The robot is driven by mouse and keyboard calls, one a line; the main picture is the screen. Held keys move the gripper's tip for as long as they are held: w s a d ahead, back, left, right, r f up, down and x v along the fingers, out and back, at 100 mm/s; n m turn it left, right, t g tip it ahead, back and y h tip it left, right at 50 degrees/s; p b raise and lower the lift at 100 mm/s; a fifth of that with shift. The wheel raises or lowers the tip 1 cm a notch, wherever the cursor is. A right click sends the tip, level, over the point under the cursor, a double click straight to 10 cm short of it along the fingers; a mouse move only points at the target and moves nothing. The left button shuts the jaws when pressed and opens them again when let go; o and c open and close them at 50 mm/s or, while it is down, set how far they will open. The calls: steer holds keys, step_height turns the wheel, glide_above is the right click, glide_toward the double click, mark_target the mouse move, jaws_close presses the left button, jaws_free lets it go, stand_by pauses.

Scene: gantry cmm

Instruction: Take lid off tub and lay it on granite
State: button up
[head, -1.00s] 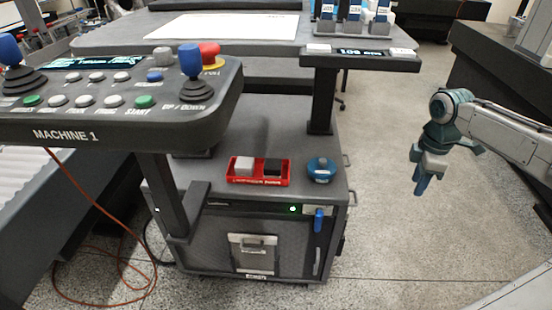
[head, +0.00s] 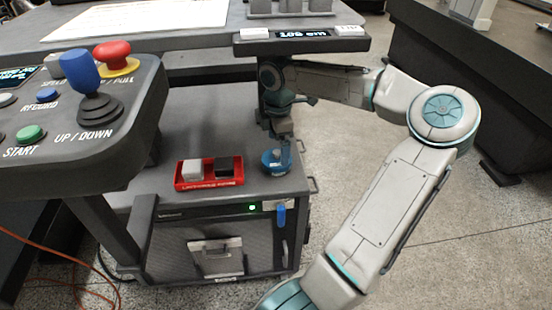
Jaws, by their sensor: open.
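The small round blue tub (head: 276,164) stands on the lower grey shelf of the cart, right of a red tray. Its top is partly hidden by my gripper, so I cannot make out the lid's edge. My gripper (head: 281,142) is open and points down just above the tub. I cannot tell whether its fingers touch the lid or are around its knob. I cannot tell for sure which surface is the granite; a large dark slab (head: 450,75) stands at the right.
The red tray (head: 209,182) holds a white block and a dark block. Shelf room shows in front of the tub.

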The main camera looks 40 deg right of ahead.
mark_target(279, 151)
step_height(279, 151, down, 4)
steer(key=shift+s+r+b, duration=0.1)
steer(key=shift+s+b, duration=0.05)
steer(key=shift+b, duration=0.2)
steer(key=c, duration=0.9)
